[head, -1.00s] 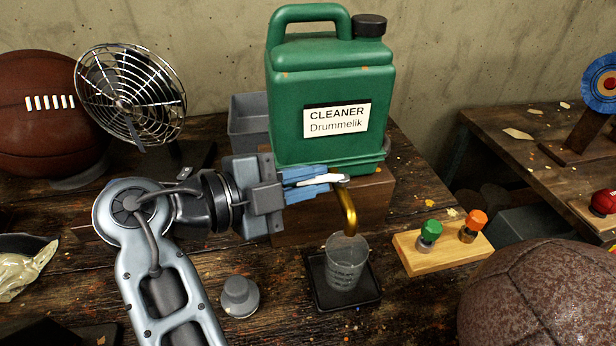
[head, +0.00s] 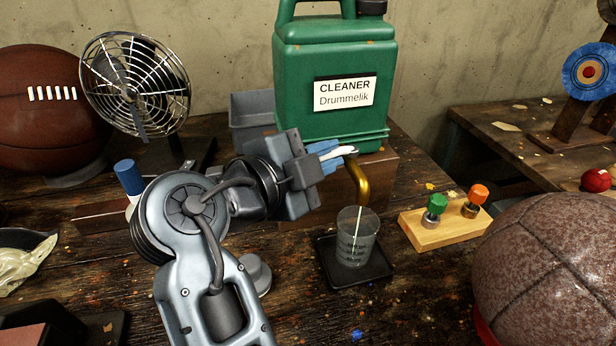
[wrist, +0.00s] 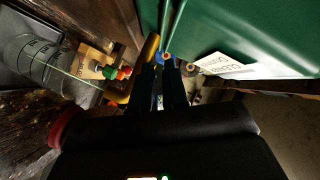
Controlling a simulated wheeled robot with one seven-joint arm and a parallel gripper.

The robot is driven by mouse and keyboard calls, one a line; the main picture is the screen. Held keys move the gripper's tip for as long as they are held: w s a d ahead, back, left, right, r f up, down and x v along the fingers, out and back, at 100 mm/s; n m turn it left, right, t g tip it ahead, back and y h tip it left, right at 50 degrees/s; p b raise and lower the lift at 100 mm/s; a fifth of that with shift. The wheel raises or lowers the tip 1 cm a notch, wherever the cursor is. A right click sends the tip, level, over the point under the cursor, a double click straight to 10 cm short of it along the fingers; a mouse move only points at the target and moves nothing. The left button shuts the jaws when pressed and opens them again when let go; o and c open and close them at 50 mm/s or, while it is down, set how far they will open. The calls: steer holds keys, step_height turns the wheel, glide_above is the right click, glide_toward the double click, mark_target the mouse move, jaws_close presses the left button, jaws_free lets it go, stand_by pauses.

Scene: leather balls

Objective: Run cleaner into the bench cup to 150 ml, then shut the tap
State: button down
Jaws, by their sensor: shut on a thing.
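The green cleaner jug (head: 335,75) stands on a wooden block, with a brass tap spout (head: 362,185) low at its front. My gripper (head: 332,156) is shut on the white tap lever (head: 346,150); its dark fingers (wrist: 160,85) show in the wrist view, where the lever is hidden. The clear bench cup (head: 345,250) stands upright on a black tray (head: 375,272) under the spout. A thin pale stream runs from spout to cup, also in the wrist view. The cup (wrist: 35,62) has markings too small to read, and I cannot tell its liquid level.
A wooden strip (head: 425,240) with a green and an orange knob lies right of the cup. A large brown leather ball (head: 540,265) is at the front right. A wire fan (head: 135,85) and a football (head: 45,110) stand at the left. A grey bin (head: 250,115) is behind.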

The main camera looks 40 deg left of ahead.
steer(key=shift+s+d+r+n+y+b, duration=0.1)
steer(key=shift+d+n+y+b, duration=0.25)
steer(key=shift+n+y, duration=0.85)
steer(key=shift+s+d+n+y+b, duration=0.1)
steer(key=shift+d+n+y+b, duration=0.15)
steer(key=shift+d+n+y, duration=0.85)
steer(key=shift+a+m+g+y, duration=0.3)
steer(key=shift+a+y, duration=0.2)
steer(key=shift+a, duration=0.15)
steer(key=c, duration=1.2)
jaws_free()
steer(key=shift+o, duration=0.2)
